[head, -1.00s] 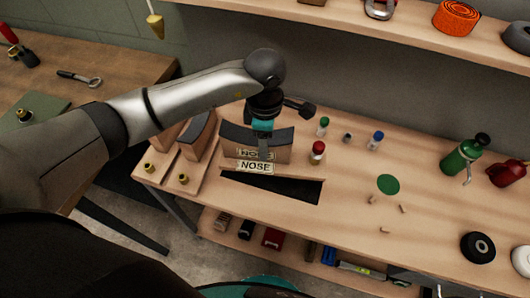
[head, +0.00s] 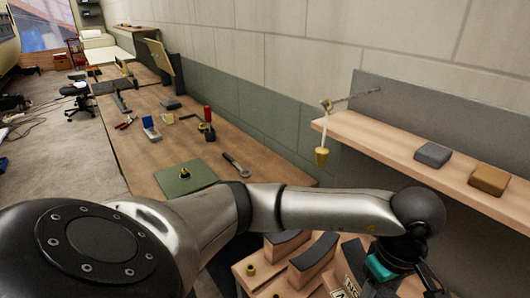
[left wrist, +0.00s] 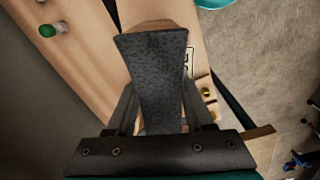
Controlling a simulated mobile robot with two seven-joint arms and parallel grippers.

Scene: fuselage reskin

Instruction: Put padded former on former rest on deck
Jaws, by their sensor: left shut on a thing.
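A padded former (left wrist: 152,75) with a dark grey speckled pad and wooden body lies between the fingers of my left gripper (left wrist: 160,95) in the left wrist view. The gripper is shut on it. In the head view the wrist of my left gripper (head: 385,268) is at the lower right, and its fingertips are hard to make out. Two more dark-topped wooden formers (head: 287,240) (head: 318,256) stand beside it on the deck. I cannot tell which part is the former rest. My right gripper is in neither view.
Brass knobs (head: 250,270) stand in front of the formers. A side bench (head: 150,155) holds a green mat (head: 186,178), a wrench (head: 237,165) and other tools. A shelf (head: 400,165) with two blocks and a hanging brass plumb bob (head: 321,157) is at the right.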

